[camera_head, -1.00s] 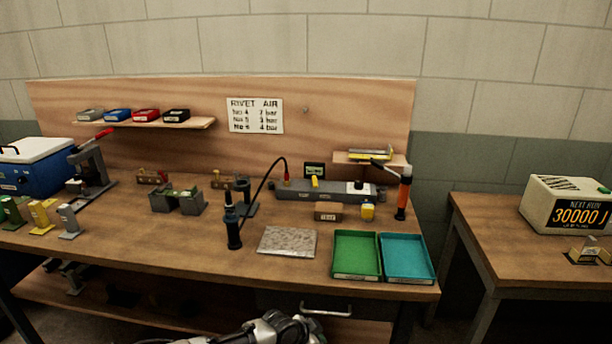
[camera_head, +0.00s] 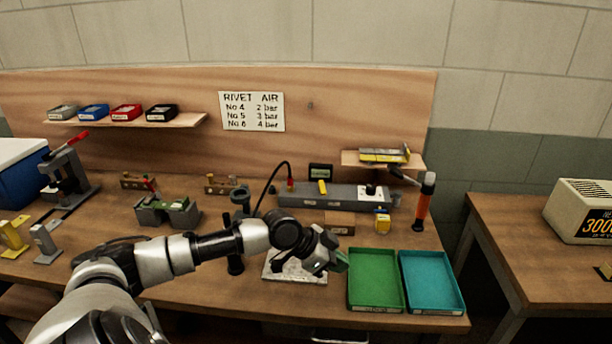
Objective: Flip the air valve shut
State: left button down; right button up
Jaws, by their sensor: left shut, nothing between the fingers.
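A long grey air unit (camera_head: 350,202) lies along the back of the workbench. A small yellow lever (camera_head: 322,187), which looks like the air valve handle, stands up from its top left of the middle. A dark hose runs from a red fitting (camera_head: 291,185) at the unit's left end. My left arm comes in from the lower left, and its gripper (camera_head: 341,263) is shut and empty, low and in front of the unit, beside the green tray. It is apart from the lever. The right gripper is out of view.
A green tray (camera_head: 351,296) and a teal tray (camera_head: 462,300) sit at the front right. A speckled plate (camera_head: 283,271) lies partly behind my arm.

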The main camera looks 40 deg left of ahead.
aim_at(321, 186)
jog(key=i+j, duration=0.15)
jog(key=j, duration=0.2)
jog(key=i+j, duration=0.1)
jog(key=j, duration=0.25)
jog(key=i+j, duration=0.15)
jog(key=j, duration=0.2)
jog(key=i+j, duration=0.15)
jog(key=j, duration=0.2)
jog(key=i+j, duration=0.15)
jog(key=j, duration=0.2)
